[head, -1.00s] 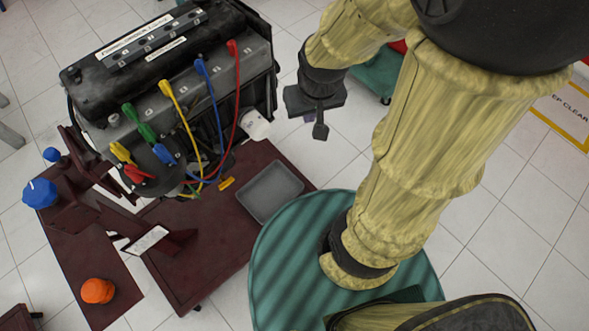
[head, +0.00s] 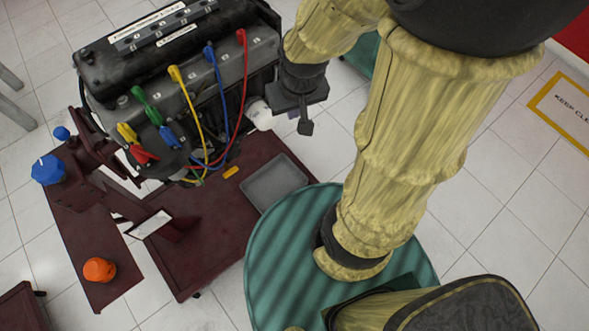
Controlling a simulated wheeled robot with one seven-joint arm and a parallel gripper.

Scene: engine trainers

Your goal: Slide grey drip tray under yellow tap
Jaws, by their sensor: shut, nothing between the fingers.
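The grey drip tray (head: 272,183) is a shallow rectangular pan on the dark red trainer base, near its right edge. The small yellow tap (head: 231,172) is low at the engine's front, just left of the tray's back left corner. The tray lies beside the tap, not under it. My gripper (head: 305,127) is shut and empty. It hangs above and behind the tray to the right, next to a white cylinder on the engine, and apart from the tray.
The black engine (head: 150,70) with coloured cables stands behind the tray. A white cylinder (head: 260,114) sticks out near my gripper. A blue knob (head: 47,170) and an orange knob (head: 99,270) are on the left. Bare base (head: 215,235) lies in front of the tap.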

